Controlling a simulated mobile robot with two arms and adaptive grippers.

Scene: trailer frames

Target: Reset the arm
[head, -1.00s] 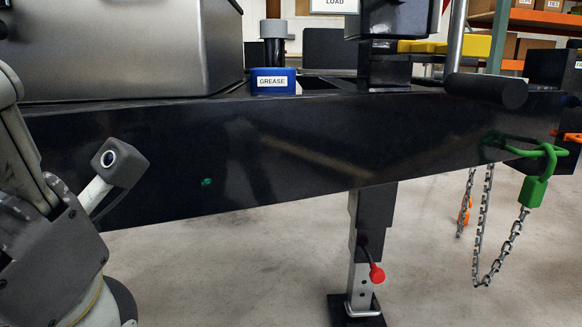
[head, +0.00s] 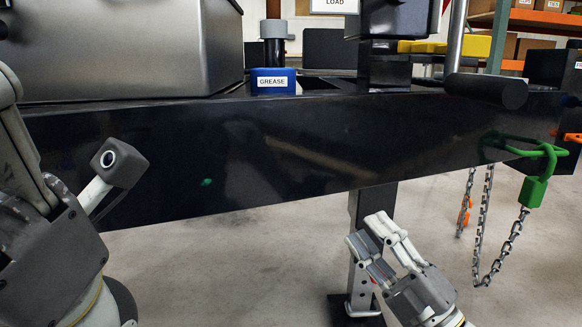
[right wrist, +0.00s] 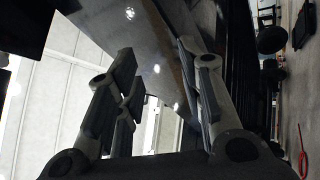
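My right gripper (head: 375,238) shows at the lower middle-right of the head view, in front of the jack leg under the black trailer beam (head: 250,155). Its fingers point up and left toward the beam. In the right wrist view the two fingers of this gripper (right wrist: 155,85) stand apart with nothing between them, and the dark beam lies beyond. At the left edge of the head view stands my left arm; its fingertips do not show clearly.
A blue grease tub (head: 273,82) and a metal box (head: 130,50) sit on the beam. A green padlock (head: 534,190) with a hanging chain (head: 480,225) is at the right. The jack leg (head: 362,280) stands on the floor. Open floor lies around it.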

